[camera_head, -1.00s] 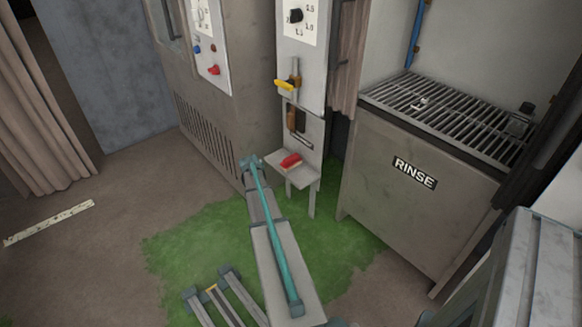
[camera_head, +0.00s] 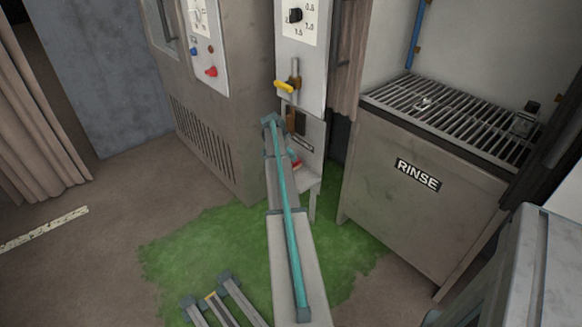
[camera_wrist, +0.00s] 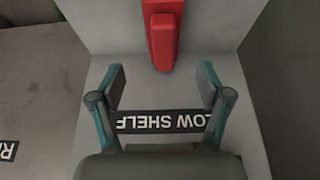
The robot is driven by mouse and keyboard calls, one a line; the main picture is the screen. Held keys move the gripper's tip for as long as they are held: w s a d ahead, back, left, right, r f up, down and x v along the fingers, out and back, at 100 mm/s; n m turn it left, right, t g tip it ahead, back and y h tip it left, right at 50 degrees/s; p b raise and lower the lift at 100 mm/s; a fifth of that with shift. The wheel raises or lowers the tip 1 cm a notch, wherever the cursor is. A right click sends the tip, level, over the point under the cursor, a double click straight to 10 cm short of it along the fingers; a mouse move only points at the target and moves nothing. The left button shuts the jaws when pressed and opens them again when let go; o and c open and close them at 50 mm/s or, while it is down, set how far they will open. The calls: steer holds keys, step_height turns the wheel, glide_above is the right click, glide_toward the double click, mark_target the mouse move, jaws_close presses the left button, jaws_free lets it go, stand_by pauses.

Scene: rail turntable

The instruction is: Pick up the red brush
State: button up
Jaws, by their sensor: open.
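The red brush (camera_head: 296,163) rests on a small low shelf (camera_head: 308,182) below the control panel and is partly hidden by my arm in the head view. In the wrist view the brush (camera_wrist: 163,38) is at the top centre, its upper end cut off by the frame edge. My gripper (camera_wrist: 161,83) is open and empty, its fingers spread on either side of the brush's line, with the brush beyond the fingertips. In the head view my gripper end (camera_head: 273,120) is in front of the panel.
An upside-down "LOW SHELF" label (camera_wrist: 160,121) shows between the fingers. The panel has a yellow-handled lever (camera_head: 285,87) above the shelf. A grey RINSE cabinet (camera_head: 400,215) with a grated top stands to the right, a vented cabinet (camera_head: 235,110) to the left.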

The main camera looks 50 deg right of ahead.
steer(key=shift+w+x, duration=0.1)
steer(key=shift+x, duration=1.6)
steer(key=shift+w+x, duration=0.15)
steer(key=shift+x, duration=1.5)
steer(key=shift+c, duration=0.3)
steer(key=c, duration=1.3)
steer(key=shift+r, duration=0.1)
steer(key=shift+r, duration=0.85)
steer(key=s+a+r, duration=0.6)
steer(key=r, duration=0.1)
steer(key=s+a+r, duration=0.3)
steer(key=a+r, duration=0.1)
steer(key=shift+s+a+r+p, duration=0.1)
steer(key=shift+s+p, duration=0.2)
steer(key=shift+p, duration=0.1)
